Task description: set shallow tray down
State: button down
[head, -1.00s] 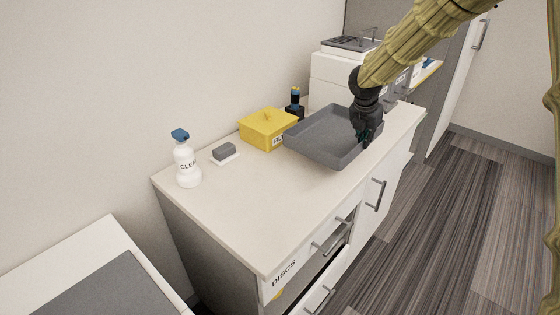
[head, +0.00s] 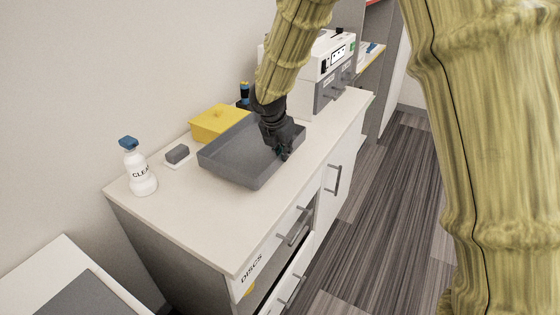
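The shallow tray (head: 236,160) is grey, wide and empty, at or just above the white countertop (head: 208,213) in the head view. I cannot tell whether its underside touches the counter. My black gripper (head: 284,152) is at the tray's right side, with its fingers at the right wall. It looks shut on that wall, though the arm hides part of the contact. The tray looks roughly level.
A yellow lidded box (head: 217,122) stands close behind the tray. A grey block on a white base (head: 177,155) and a white spray bottle (head: 139,170) stand to the left. A white machine (head: 335,62) stands at the back right. The counter's front left is clear.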

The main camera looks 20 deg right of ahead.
aim_at(281, 164)
jog(key=shift+s+a, duration=0.15)
jog(key=shift+a, duration=0.1)
jog(key=shift+s+a+f, duration=0.1)
jog(key=shift+a+f, duration=0.1)
jog(key=shift+f, duration=0.7)
jog(key=shift+s+a+f, duration=0.1)
jog(key=shift+a+f, duration=0.1)
jog(key=shift+f, duration=0.7)
jog(key=shift+f, duration=0.2)
jog(key=c, duration=1.6)
grip_release()
jog(key=shift+c, duration=0.2)
jog(key=shift+r, duration=0.1)
jog(key=v, duration=1.2)
